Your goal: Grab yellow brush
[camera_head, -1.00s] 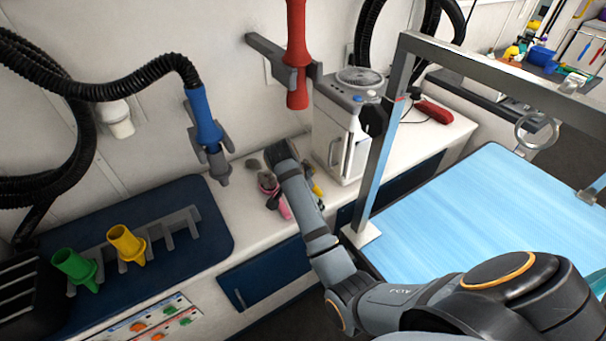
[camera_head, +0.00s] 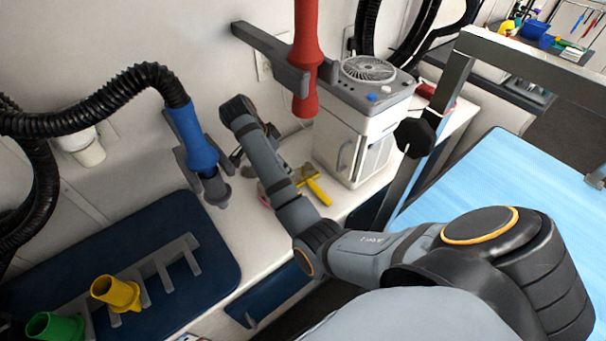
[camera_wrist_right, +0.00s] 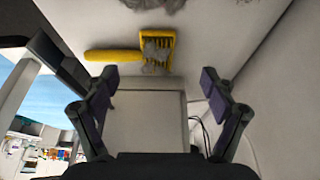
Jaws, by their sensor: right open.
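The yellow brush (camera_head: 318,190) lies on the white counter, to the right of my right forearm and in front of the white fan-topped unit. In the right wrist view the yellow brush (camera_wrist_right: 112,55) lies beyond the fingertips, its handle pointing left and grey fluff on its bristled head. My right gripper (camera_wrist_right: 158,78) is open, with nothing between its fingers. In the head view the right gripper is mostly hidden behind the wrist. My left gripper is not in view.
The white unit (camera_head: 352,135) stands close behind the brush. A blue dryer nozzle (camera_head: 190,138) and a red one (camera_head: 306,60) hang nearby. A yellow nozzle (camera_head: 117,293) and a green one (camera_head: 52,326) stand at lower left. A blue table (camera_head: 490,205) is at right.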

